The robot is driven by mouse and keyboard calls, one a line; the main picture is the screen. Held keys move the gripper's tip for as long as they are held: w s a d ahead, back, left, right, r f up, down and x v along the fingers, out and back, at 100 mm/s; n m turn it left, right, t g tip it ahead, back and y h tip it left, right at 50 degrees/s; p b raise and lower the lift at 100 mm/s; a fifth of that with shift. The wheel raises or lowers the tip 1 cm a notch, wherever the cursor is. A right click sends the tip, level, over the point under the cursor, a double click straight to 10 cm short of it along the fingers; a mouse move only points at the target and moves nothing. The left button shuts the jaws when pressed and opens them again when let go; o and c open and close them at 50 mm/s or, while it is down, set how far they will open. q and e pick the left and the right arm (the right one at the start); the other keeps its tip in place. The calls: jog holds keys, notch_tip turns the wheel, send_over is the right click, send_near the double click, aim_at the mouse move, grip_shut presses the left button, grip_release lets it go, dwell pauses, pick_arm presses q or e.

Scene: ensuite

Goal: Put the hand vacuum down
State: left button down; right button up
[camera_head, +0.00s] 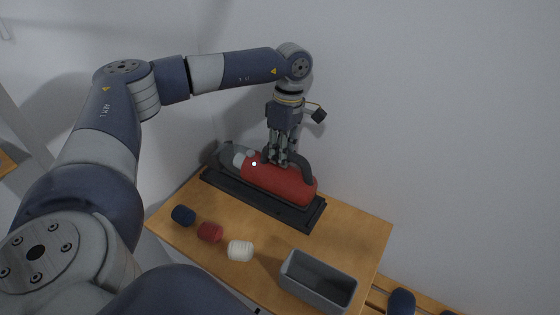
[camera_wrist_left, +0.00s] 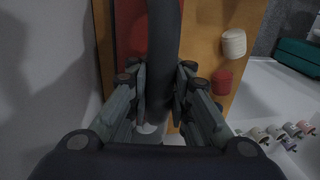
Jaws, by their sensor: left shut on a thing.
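The red hand vacuum (camera_head: 282,183) with a dark handle and dark nozzle lies lengthwise over a black tray-like base (camera_head: 262,201) on the wooden table. I cannot tell whether it rests fully on that base. My left gripper (camera_head: 278,158) comes down from above and is shut on the vacuum's handle. In the left wrist view, the dark handle (camera_wrist_left: 164,60) runs between the fingers (camera_wrist_left: 158,90), with the red body (camera_wrist_left: 131,35) beside it. My right gripper is not in view.
A navy roll (camera_head: 183,215), a red roll (camera_head: 210,232) and a white roll (camera_head: 240,250) stand along the front of the wooden table (camera_head: 350,235). A grey open bin (camera_head: 318,282) stands at the right front. A wall is close behind the table.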

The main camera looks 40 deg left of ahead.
aim_at(281, 169)
pick_arm(q)
notch_tip(281, 169, down, 3)
jog(key=shift+f+p, duration=0.2)
jog(key=shift+p, duration=0.4)
jog(key=shift+f, duration=0.15)
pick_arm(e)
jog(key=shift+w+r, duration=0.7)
pick_arm(q)
jog(key=shift+f, duration=0.2)
jog(key=c, duration=1.5)
grip_release()
jog(key=shift+o, duration=0.2)
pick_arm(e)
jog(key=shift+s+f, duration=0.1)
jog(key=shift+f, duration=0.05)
